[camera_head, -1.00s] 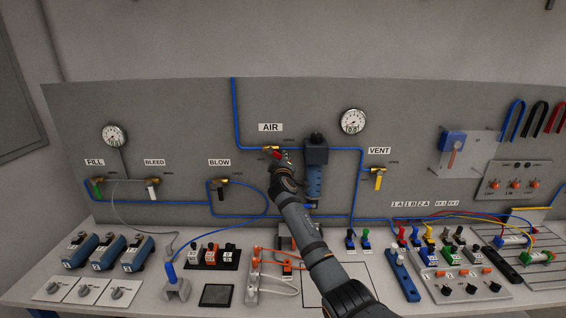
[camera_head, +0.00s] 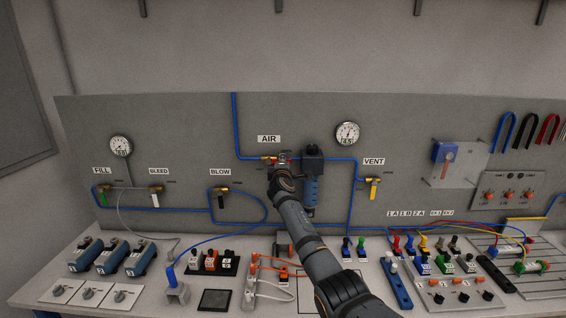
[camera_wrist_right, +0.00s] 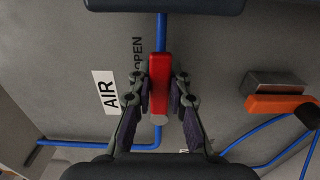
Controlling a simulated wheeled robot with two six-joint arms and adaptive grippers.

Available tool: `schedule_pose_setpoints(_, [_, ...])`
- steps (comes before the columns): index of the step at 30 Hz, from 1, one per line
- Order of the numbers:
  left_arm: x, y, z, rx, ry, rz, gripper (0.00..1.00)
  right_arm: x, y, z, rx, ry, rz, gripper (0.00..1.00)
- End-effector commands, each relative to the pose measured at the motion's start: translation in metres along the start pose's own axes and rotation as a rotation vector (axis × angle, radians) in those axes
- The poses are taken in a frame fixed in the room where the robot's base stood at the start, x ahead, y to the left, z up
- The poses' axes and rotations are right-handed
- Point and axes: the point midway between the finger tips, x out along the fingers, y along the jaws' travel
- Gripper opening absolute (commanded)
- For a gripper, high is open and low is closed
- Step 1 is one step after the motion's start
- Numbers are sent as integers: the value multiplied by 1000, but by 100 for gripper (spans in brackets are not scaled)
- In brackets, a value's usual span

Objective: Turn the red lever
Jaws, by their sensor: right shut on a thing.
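The red lever (camera_wrist_right: 160,85) sits between the two fingertips of my right gripper (camera_wrist_right: 160,96) in the right wrist view. The fingers press on it from both sides, and it lies in line with a blue pipe. In the head view my right gripper (camera_head: 283,166) is at the valve under the AIR label (camera_head: 269,139) and hides most of the lever. The AIR label also shows in the wrist view (camera_wrist_right: 105,92), with the word OPEN beside the lever. My left gripper is not in view.
A blue filter unit (camera_head: 311,185) hangs close to the right of the gripper. Yellow-handled VENT (camera_head: 374,188) and black-handled BLOW (camera_head: 221,200) valves are on the same panel. Gauges (camera_head: 347,133) hang above. The bench below holds switches, plugs and cables.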

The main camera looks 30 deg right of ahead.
Motion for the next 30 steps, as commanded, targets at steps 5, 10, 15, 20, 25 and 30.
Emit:
schedule_pose_setpoints(5, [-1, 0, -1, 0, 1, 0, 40, 0, -2, 0, -13, 0, -3, 0])
schedule_pose_setpoints(10, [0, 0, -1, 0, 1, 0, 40, 0, -2, 0, -14, 0, -3, 0])
schedule_pose_setpoints(15, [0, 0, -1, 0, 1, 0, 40, 0, -2, 0, -14, 0, -3, 26])
schedule_pose_setpoints(20, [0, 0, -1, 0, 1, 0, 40, 0, -1, 0, -11, 0, -2, 42])
schedule_pose_setpoints(25, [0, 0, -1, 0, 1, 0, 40, 0, -1, 0, -10, 0, -1, 42])
schedule_pose_setpoints(30, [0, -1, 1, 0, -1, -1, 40, -5, -1, 0, -11, 0, 1, 42])
